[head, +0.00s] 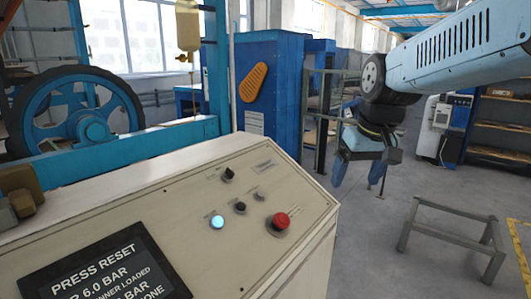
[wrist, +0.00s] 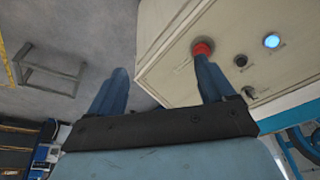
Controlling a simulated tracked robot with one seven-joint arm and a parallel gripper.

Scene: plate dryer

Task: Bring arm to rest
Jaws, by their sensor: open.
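My arm reaches in from the upper right in the head view, and my gripper (head: 362,177) hangs from it, pointing down. The gripper is open and empty, with its two blue fingers apart. It is to the right of the control panel (head: 150,195), clear of it in the head view. In the wrist view my gripper (wrist: 163,88) shows with one finger overlapping the panel's red button (wrist: 203,48) in the picture. The same red button (head: 281,220) is unobstructed in the head view. A blue light (head: 217,222) on the panel is lit.
A display (head: 105,268) on the panel reads "PRESS RESET". A low metal frame (head: 452,212) stands on the floor at right. A blue cabinet (head: 270,90) and a wheeled machine (head: 80,115) stand behind the panel. Open grey floor (head: 375,255) lies right of the panel.

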